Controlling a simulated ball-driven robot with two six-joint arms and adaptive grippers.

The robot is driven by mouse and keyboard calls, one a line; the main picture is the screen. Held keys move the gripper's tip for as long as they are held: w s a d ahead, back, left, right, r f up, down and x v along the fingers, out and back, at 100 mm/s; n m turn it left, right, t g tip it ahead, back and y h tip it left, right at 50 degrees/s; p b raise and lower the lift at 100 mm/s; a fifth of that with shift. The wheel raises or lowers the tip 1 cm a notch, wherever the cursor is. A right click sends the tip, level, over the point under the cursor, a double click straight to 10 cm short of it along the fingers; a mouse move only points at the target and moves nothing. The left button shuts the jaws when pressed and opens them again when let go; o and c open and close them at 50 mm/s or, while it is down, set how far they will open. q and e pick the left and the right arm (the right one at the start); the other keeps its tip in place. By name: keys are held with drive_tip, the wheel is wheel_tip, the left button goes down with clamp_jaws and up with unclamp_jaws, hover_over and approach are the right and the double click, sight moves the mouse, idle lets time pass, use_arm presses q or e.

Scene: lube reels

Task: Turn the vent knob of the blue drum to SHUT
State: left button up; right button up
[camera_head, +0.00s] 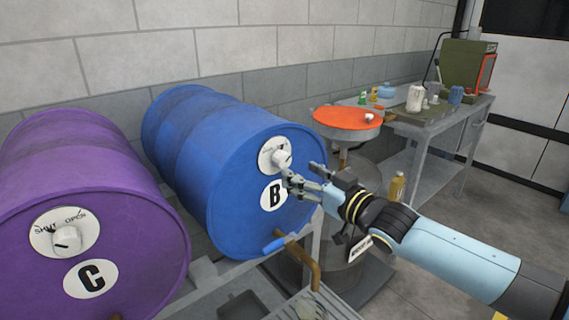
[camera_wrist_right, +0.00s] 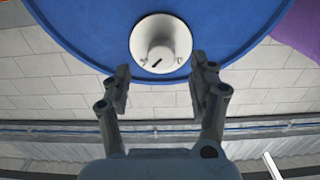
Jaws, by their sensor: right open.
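The blue drum (camera_head: 205,150) lies on its side, its front marked B (camera_head: 272,194). Its white vent knob (camera_head: 283,159) sits on a round white dial (camera_head: 268,152) above the label; the dial's lettering is partly hidden and too small to read. In the right wrist view the knob (camera_wrist_right: 160,52) shows a short black mark, slanted. My right gripper (camera_head: 302,172) is open and empty in front of the drum face, close to the knob. In the wrist view its fingers (camera_wrist_right: 160,82) stand apart, with the knob beyond and between them. My left gripper is not in view.
A purple drum (camera_head: 85,215) marked C, with a SHUT/OPEN dial, lies at left. A tap with a blue handle (camera_head: 274,245) sticks out below the blue drum. An orange-topped stand (camera_head: 347,120) is behind my right arm. A bench (camera_head: 440,112) with jars is at the back right.

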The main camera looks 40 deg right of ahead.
sight(286, 164)
drive_tip(key=w, duration=0.2)
drive_tip(key=w+p, duration=0.1)
drive_tip(key=w, duration=0.3)
drive_tip(key=shift+a+r+p, duration=0.15)
drive_tip(key=shift+a+p, duration=0.1)
drive_tip(key=shift+p, duration=0.15)
drive_tip(key=shift+w, duration=0.25)
drive_tip(key=c, duration=1.1)
drive_tip(key=shift+c, duration=0.2)
